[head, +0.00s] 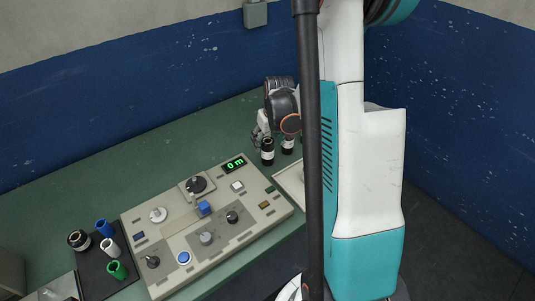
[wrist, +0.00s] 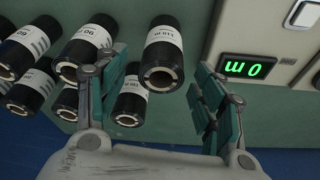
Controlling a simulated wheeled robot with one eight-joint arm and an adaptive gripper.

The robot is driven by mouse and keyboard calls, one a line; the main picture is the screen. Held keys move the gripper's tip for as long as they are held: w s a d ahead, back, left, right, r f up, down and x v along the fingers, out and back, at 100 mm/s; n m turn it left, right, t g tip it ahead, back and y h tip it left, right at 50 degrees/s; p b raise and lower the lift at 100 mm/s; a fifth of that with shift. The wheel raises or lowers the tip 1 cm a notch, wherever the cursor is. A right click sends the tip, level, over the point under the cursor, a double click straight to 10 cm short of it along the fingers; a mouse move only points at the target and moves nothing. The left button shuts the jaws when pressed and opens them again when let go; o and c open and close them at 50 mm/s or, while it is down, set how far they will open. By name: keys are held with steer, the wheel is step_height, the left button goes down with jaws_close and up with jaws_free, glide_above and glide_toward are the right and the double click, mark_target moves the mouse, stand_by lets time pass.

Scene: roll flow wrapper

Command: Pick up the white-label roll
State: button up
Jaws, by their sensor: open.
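Several black rolls with white printed labels show in the wrist view. One white-label roll (wrist: 163,50) lies between the spread fingers of my gripper (wrist: 158,62), with a gap on each side. A second roll (wrist: 131,102) sits close beside the left finger, and another (wrist: 90,38) is farther left. In the head view two dark rolls with white bands, a nearer one (head: 267,152) and one to its right (head: 288,146), stand on the green bench below my gripper (head: 262,138). My gripper is open and empty. My arm hides part of the bench there.
A beige control panel (head: 180,222) with knobs and a green "0 m" display (head: 235,163) is left of the rolls. The display also shows right of my gripper in the wrist view (wrist: 247,67). A dark tray (head: 92,275) at far left holds coloured spools. The bench (head: 150,150) behind the panel is clear.

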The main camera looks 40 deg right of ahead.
steer(key=shift+b+x, duration=1.2)
steer(key=shift+x, duration=1.6)
steer(key=shift+r, duration=0.1)
steer(key=c, duration=1.2)
